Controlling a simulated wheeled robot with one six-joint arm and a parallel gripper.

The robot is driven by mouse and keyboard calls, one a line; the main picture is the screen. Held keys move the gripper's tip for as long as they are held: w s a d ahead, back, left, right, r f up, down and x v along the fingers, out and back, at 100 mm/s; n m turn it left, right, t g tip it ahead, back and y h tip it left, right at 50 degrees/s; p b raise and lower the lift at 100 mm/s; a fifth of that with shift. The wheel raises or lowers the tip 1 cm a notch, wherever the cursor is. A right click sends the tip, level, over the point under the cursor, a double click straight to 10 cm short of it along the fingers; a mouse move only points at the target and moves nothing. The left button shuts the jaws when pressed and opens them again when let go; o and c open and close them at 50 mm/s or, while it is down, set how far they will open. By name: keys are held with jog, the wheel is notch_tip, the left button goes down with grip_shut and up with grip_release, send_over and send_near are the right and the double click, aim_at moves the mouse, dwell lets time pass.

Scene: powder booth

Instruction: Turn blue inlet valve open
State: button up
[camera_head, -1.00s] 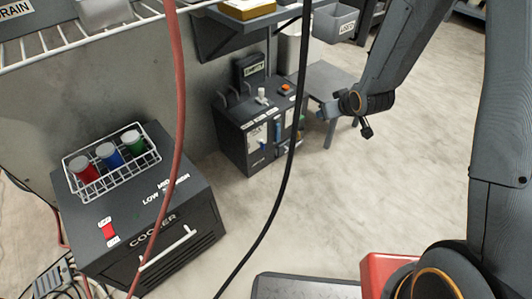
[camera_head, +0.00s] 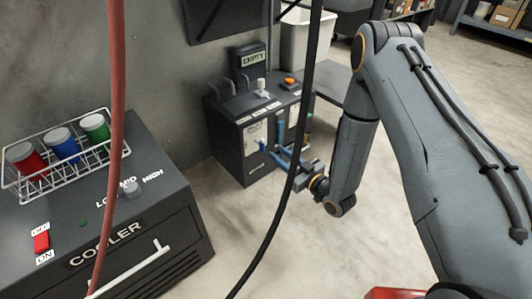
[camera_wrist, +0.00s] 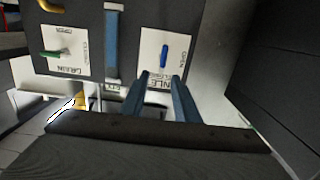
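The blue inlet valve handle (camera_wrist: 163,54) stands upright on a white plate marked INLET (camera_wrist: 150,38), with OPEN written sideways at its right. In the head view the plate is on the front of a dark box (camera_head: 229,150), and the valve shows as a small blue spot (camera_head: 262,146). My gripper (camera_wrist: 161,78) is open, its two blue fingers apart just below the handle in the wrist view, with nothing between them. In the head view my gripper (camera_head: 282,157) is close in front of the box. I cannot tell whether it touches.
A green drain valve (camera_wrist: 57,53) and a blue vertical tube (camera_wrist: 112,42) are beside the inlet plate. A black cable (camera_head: 297,160) hangs across the head view. A cooler (camera_head: 150,235) with a wire rack of jars stands at left. Floor is clear between cooler and my arm.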

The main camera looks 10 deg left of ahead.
aim_at(264, 144)
jog(key=b+x, duration=0.3)
jog(key=x, duration=0.4)
jog(key=shift+a+f+b, duration=0.2)
jog(key=shift+a+b, duration=0.15)
jog(key=shift+a, duration=0.1)
grip_shut()
